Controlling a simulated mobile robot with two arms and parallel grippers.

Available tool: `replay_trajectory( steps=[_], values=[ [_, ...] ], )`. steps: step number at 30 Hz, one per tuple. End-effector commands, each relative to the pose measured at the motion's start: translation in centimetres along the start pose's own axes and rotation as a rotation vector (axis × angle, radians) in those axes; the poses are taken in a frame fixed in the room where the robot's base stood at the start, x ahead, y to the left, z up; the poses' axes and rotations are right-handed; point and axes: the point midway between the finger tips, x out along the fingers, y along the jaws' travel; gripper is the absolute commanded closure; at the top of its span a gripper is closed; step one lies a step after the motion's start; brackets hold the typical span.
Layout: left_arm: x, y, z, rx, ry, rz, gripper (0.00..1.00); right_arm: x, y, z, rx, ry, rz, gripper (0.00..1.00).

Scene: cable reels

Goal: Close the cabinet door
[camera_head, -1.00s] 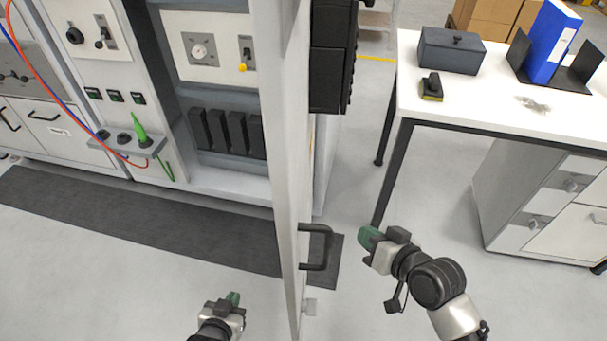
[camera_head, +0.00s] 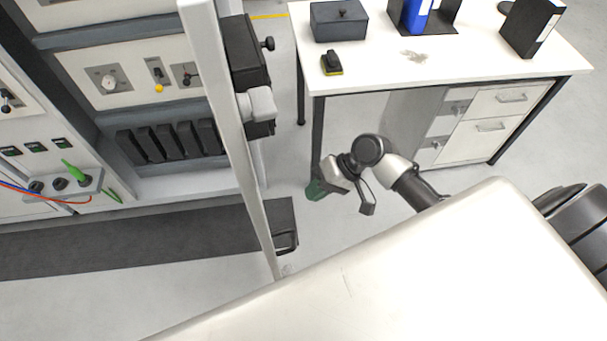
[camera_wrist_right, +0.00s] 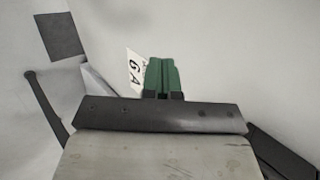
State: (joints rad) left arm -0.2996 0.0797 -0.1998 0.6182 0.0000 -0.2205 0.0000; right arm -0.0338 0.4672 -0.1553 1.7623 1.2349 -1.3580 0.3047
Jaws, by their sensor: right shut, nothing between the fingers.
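The cabinet door (camera_head: 240,150) stands open and shows nearly edge-on in the head view, as a tall pale panel. Its black handle (camera_head: 288,241) is on the right face, low down. My right gripper (camera_head: 316,190) is to the right of the door, a little above the handle in the picture, and apart from the door as far as I can tell. Its green fingers (camera_wrist_right: 161,76) are shut with nothing between them. In the right wrist view a white label with dark characters (camera_wrist_right: 134,72) shows just beside the fingers. My left gripper is out of view.
The open cabinet (camera_head: 150,115) with panels and switches is left of the door. A white table (camera_head: 450,65) with a dark box (camera_head: 338,22) stands at right; its near leg (camera_head: 318,140) is close to my gripper. A dark mat (camera_head: 130,240) lies before the cabinet.

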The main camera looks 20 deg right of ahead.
Motion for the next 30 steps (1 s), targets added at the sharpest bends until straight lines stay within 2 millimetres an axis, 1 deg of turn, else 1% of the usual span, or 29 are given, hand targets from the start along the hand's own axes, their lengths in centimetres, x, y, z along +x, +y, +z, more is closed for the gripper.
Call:
replay_trajectory(
  steps=[1,6,11,12,13,18,22,30],
  values=[
    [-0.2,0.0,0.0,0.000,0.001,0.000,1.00,1.1,-0.2,0.0,0.002,0.000,-0.004,1.00],
    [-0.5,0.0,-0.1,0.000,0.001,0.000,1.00,4.8,-0.2,0.0,0.003,0.000,-0.003,1.00],
    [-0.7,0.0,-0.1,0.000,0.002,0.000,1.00,8.0,-0.2,0.0,0.000,0.000,-0.002,1.00],
    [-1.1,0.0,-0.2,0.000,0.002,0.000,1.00,8.3,-1.0,-0.1,-0.001,0.002,-0.004,1.00],
    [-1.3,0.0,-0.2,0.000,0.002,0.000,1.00,8.7,-1.3,-0.1,-0.001,0.003,-0.003,1.00],
    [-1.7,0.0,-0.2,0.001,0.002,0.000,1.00,10.1,-2.4,0.0,-0.001,0.002,0.001,1.00],
    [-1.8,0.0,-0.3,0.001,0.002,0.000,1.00,10.5,-2.8,-0.1,-0.002,0.004,0.001,1.00],
    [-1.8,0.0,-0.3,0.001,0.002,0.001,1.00,10.6,-2.7,-0.1,-0.002,0.004,0.001,1.00]
  ],
)
